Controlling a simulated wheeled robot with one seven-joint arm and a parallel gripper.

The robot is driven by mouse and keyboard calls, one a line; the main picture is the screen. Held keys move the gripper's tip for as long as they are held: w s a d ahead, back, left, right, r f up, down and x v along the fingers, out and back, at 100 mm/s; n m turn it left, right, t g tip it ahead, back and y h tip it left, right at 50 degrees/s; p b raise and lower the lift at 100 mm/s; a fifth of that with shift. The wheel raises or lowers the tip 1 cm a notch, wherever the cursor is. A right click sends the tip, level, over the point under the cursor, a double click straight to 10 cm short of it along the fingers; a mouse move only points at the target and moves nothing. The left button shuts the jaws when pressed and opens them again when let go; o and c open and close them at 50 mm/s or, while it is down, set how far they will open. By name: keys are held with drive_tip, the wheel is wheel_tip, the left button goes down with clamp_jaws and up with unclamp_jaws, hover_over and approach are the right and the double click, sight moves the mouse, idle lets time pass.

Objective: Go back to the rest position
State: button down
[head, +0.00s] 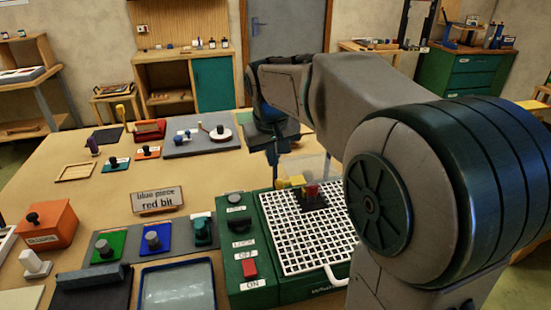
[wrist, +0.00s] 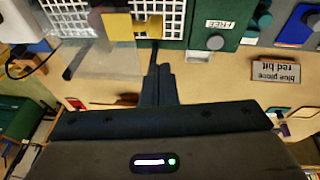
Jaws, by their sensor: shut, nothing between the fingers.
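My gripper (head: 272,157) hangs above the far side of the table, behind the green machine and left of my upper arm links. Its dark fingers point down and are shut and empty. In the wrist view the closed fingers (wrist: 158,85) show in the middle, with bare table around them and the machine beyond their tips. They touch nothing that I can see.
The green machine (head: 238,288) has a white grid (head: 302,245) with a red-topped dark piece (head: 312,192) on it. A sign (head: 157,200) reads "blue piece red bit". Colored pads, a blue tray (head: 178,268) and an orange box (head: 60,222) lie left. A grey board (head: 195,146) lies behind.

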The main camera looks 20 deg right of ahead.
drive_tip(key=b+v, duration=0.1)
drive_tip(key=v, duration=0.9)
drive_tip(key=s+d+f+m+y, duration=0.1)
drive_tip(key=s+f, duration=1.7)
drive_tip(key=f, duration=0.1)
drive_tip(key=shift+s, duration=0.35)
drive_tip(key=shift+d, duration=0.1)
